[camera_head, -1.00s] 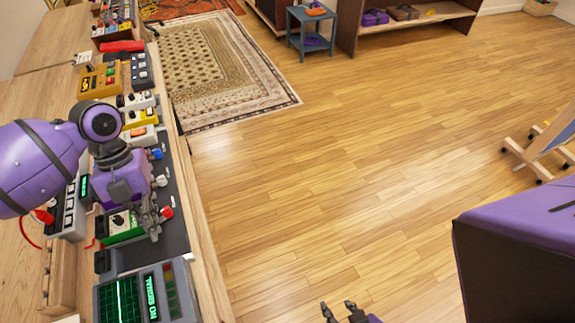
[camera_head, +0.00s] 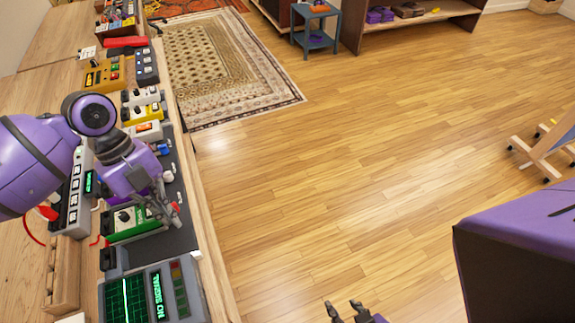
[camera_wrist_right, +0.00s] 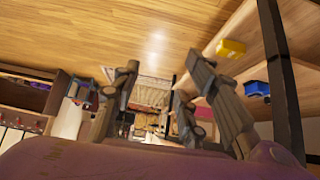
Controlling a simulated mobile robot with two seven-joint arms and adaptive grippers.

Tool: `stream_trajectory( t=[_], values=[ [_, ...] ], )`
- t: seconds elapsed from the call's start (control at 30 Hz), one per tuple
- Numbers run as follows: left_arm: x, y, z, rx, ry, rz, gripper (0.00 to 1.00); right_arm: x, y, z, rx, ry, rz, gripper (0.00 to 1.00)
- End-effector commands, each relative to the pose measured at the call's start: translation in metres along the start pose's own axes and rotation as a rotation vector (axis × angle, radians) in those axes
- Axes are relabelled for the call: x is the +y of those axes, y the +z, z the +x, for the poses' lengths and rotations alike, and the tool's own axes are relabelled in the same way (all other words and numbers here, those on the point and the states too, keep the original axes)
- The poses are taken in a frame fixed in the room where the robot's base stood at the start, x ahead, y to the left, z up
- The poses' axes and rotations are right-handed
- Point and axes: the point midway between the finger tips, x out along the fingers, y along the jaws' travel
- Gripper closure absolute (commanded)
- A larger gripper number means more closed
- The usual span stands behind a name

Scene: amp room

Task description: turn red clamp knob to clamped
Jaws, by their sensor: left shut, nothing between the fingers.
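My left gripper (camera_head: 166,211) is shut over the right edge of the bench, beside the green pedal (camera_head: 133,222). A small patch of red, likely the red clamp knob (camera_head: 176,207), shows at its fingertips. The fingers mostly cover it, so its angle is hidden, and I cannot tell whether they touch it. A white knob (camera_head: 168,176) and a blue knob (camera_head: 163,149) sit farther along the same edge. My right gripper (camera_head: 349,311) is open and empty at the bottom of the head view. Its spread fingers also show in the right wrist view (camera_wrist_right: 160,85).
The bench holds several pedals, including a yellow one (camera_head: 104,77), and a grey scope with a green screen (camera_head: 126,300) just nearer than the left gripper. A patterned rug (camera_head: 215,75) and open wooden floor lie right of the bench. A purple-topped box (camera_head: 520,230) stands at right.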

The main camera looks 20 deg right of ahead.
Motion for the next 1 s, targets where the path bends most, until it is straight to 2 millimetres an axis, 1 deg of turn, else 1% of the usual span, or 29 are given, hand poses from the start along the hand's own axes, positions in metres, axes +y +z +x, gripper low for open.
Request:
stream_trajectory(
  t=[0.03,0.1,0.3,0.4,0.6,0.73,1.0],
  values=[
    [0.001,-0.001,0.012,0.003,0.002,0.000,1.00,0.001,-0.005,0.001,0.009,0.000,-0.003,0.60],
    [0.001,-0.001,0.027,0.003,0.002,0.000,1.00,0.002,-0.007,0.000,0.010,0.001,-0.005,0.60],
    [0.001,-0.001,0.069,0.002,0.002,0.000,1.00,0.001,-0.004,-0.001,0.003,-0.001,-0.004,0.60],
    [0.000,0.018,0.060,-0.004,-0.001,-0.004,1.00,0.001,0.000,-0.002,-0.005,-0.002,-0.004,0.60],
    [0.001,0.035,0.055,-0.001,0.001,-0.002,1.00,0.001,0.002,-0.002,-0.010,-0.002,-0.004,0.60],
    [0.001,0.038,0.054,0.000,0.001,0.000,1.00,0.000,0.001,-0.003,-0.008,-0.004,-0.004,0.60],
    [0.001,0.038,0.054,0.001,0.001,0.001,1.00,0.000,0.000,-0.003,-0.007,-0.004,-0.004,0.60]
  ],
)
